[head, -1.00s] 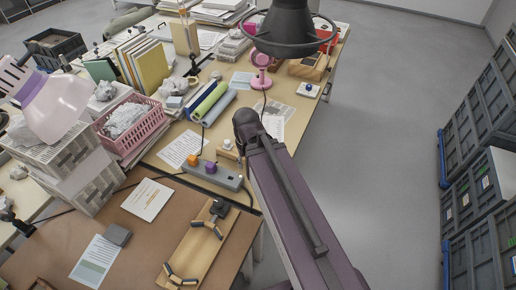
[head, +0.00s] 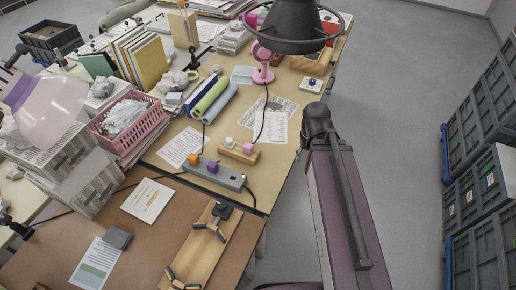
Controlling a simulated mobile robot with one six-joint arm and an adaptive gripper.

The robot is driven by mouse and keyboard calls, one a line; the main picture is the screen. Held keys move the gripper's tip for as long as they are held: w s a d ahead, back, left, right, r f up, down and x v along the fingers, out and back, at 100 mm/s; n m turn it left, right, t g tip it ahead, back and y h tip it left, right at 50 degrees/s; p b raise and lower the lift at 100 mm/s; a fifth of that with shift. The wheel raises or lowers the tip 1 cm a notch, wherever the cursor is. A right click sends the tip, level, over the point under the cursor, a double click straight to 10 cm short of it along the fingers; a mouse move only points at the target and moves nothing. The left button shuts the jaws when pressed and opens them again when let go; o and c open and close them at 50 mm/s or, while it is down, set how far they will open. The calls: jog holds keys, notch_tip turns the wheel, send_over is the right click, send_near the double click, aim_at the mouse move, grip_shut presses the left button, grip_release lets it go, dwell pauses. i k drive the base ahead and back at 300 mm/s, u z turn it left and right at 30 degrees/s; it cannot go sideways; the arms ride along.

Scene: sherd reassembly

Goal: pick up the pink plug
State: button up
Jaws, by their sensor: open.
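The pink plug (head: 248,149) is a small pale pink block on a short wooden strip (head: 236,154) near the table's right edge. A white plug-like block (head: 229,141) stands to its left on the same strip. Just in front lies a grey power strip (head: 230,181) with an orange plug (head: 193,158) and a purple plug (head: 212,167) on it. My arm shows at the right, beyond the table edge, apart from the pink plug. My gripper is not visible.
A wooden board (head: 188,262) with dark clamps lies in front. Rolled sheets (head: 210,95), a pink fan-like stand (head: 263,72) and a dark lamp (head: 293,28) are behind. A cable runs past the wooden strip. Grey crates (head: 472,180) stand at the right; the floor between is clear.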

aim_at(247, 147)
jog(key=z, duration=0.15)
jog(key=k, duration=1.45)
jog(key=u, duration=0.4)
jog(key=i, duration=1)
jog(key=u, duration=0.05)
